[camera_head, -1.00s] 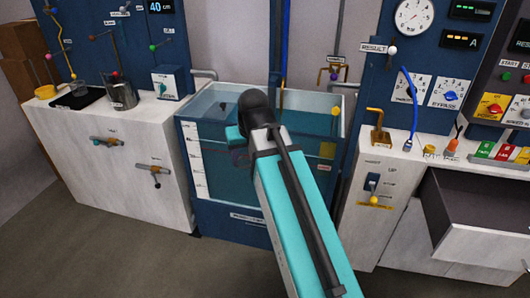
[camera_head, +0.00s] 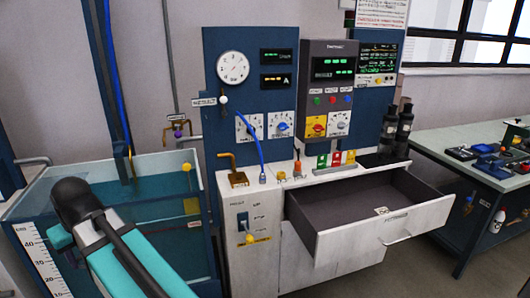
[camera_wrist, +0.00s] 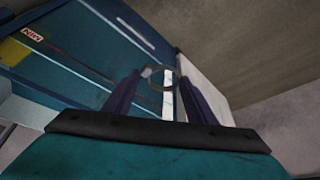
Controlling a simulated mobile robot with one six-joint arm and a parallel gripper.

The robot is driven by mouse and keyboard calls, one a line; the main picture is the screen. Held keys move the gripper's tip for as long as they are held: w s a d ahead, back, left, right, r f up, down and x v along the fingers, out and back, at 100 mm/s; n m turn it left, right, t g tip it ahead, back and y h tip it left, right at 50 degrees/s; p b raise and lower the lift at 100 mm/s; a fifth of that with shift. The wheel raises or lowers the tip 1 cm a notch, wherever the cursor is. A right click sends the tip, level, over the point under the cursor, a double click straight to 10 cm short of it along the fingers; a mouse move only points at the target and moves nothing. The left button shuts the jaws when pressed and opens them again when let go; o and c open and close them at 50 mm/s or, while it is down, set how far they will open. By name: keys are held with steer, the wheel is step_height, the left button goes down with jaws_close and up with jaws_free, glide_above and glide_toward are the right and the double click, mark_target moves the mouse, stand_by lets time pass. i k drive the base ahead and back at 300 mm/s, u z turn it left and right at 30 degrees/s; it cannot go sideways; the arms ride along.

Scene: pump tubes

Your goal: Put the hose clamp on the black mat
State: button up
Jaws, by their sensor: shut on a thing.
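In the wrist view, my gripper (camera_wrist: 161,78) has its two dark fingers on either side of a thin grey ring, which looks like the hose clamp (camera_wrist: 162,67). The ring is held between the fingertips, clear of any surface that I can make out. A flat black patch, possibly the black mat (camera_head: 368,160), lies on the right end of the white counter, beside dark cylinders.
An open, dark-lined drawer (camera_head: 350,208) juts from the white cabinet. A water tank (camera_head: 160,235) stands at the left, near my arm. A side table (camera_head: 440,140) with blue items is at the far right. A blue hose (camera_head: 250,140) and small fittings stand on the counter.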

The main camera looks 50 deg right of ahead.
mark_target(366, 161)
steer(key=z, duration=0.85)
steer(key=k, duration=0.1)
steer(key=u, duration=3.15)
steer(key=k, duration=2.2)
steer(key=u, duration=0.05)
